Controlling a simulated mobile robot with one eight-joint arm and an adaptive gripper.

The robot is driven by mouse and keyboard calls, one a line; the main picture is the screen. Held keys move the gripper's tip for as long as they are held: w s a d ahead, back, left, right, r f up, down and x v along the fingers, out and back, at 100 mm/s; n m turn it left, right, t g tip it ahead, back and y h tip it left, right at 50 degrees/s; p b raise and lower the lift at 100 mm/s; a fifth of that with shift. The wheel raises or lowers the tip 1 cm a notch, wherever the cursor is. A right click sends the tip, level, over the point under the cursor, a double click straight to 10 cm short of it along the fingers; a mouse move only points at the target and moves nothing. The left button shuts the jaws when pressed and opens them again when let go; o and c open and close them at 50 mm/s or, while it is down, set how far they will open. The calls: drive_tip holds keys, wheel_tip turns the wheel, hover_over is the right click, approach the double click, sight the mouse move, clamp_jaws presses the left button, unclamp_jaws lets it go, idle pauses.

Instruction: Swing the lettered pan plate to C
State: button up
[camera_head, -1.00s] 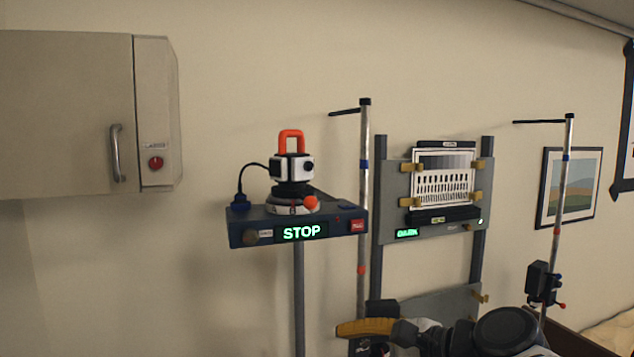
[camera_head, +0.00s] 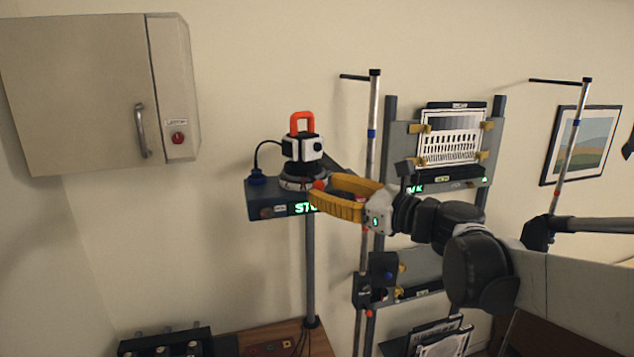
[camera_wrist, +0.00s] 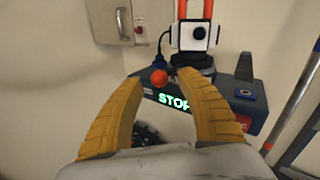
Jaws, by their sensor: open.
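The pan plate (camera_head: 296,184) is a light disc under the white camera head (camera_head: 302,148) with an orange handle, on a dark box shelf (camera_head: 262,200). Its letters cannot be read. An orange-red ball knob (camera_wrist: 158,77) sticks out from the plate's front in the wrist view. My gripper (camera_head: 318,194) has yellow fingers and is open in front of the shelf, partly covering the lit STOP sign (camera_head: 300,208). In the wrist view my gripper (camera_wrist: 164,83) has the knob between and just beyond its fingertips. I cannot tell whether they touch.
A grey cabinet (camera_head: 80,95) with a red knob hangs at left. A blue plug (camera_head: 257,178) with a cable sits on the shelf's left. A metal pole (camera_head: 371,120) and a rack panel (camera_head: 404,150) stand to the right. A wooden bench (camera_head: 255,338) lies below.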

drive_tip(key=shift+x, duration=1.15)
drive_tip(key=shift+s, duration=0.1)
clamp_jaws()
drive_tip(key=shift+d, duration=0.15)
